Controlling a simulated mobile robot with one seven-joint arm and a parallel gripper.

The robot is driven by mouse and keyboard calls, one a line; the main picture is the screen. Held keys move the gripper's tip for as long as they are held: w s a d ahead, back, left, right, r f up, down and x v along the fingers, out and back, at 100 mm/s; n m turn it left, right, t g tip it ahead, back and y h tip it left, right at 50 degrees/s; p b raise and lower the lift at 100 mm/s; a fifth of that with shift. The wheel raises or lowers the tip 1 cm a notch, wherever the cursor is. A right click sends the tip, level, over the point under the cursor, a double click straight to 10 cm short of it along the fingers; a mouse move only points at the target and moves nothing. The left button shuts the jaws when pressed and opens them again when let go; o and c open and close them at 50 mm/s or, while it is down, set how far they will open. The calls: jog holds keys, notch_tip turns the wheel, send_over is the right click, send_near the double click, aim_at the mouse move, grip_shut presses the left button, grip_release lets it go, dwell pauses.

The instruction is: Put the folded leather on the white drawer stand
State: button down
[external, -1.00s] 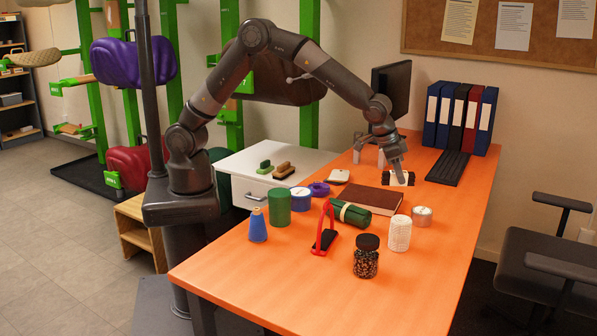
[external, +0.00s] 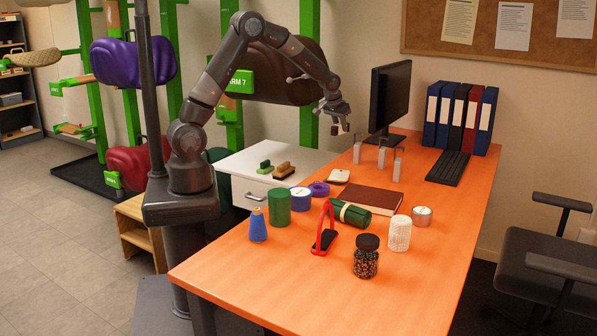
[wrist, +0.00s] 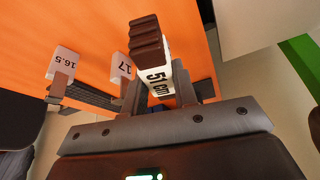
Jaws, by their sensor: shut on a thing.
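The folded leather (wrist: 147,40) is a dark brown, ribbed bundle with a white band reading "51 cm". In the wrist view my gripper (wrist: 160,85) is shut on it, with a finger on each side of the band. In the external view my gripper (external: 341,124) is raised above the table's far side, left of the monitor; the bundle is small and hard to make out there. The white drawer stand (external: 240,165) is left of the table. Its top carries a green brush (external: 264,167) and a brown brush (external: 284,170), with bare white surface around them.
Metal gauges (external: 397,169) stand on the orange table (external: 320,290) below my gripper, near the monitor (external: 390,95). A brown book (external: 370,198), a white phone-like item (external: 339,176), a purple roll (external: 319,189) and a blue-sided tin (external: 300,199) lie toward the stand.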

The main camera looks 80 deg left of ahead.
jog(key=s+a+n, duration=0.3)
jog(key=s+a, duration=0.5)
jog(key=a, duration=0.5)
notch_tip(320, 180, down, 20)
jog(key=shift+g+y, duration=0.3)
jog(key=shift+y, duration=0.1)
jog(key=a+f, duration=0.2)
jog(key=a, duration=0.2)
jog(key=a+f, duration=0.2)
jog(key=a, duration=0.2)
jog(key=s+a+f, duration=0.1)
jog(key=a+f, duration=0.1)
jog(key=a, duration=0.2)
jog(key=shift+f, duration=2.35)
jog(key=shift+f, duration=0.15)
jog(key=c, duration=1.1)
grip_release()
jog(key=shift+c, duration=0.2)
jog(key=v, duration=1.2)
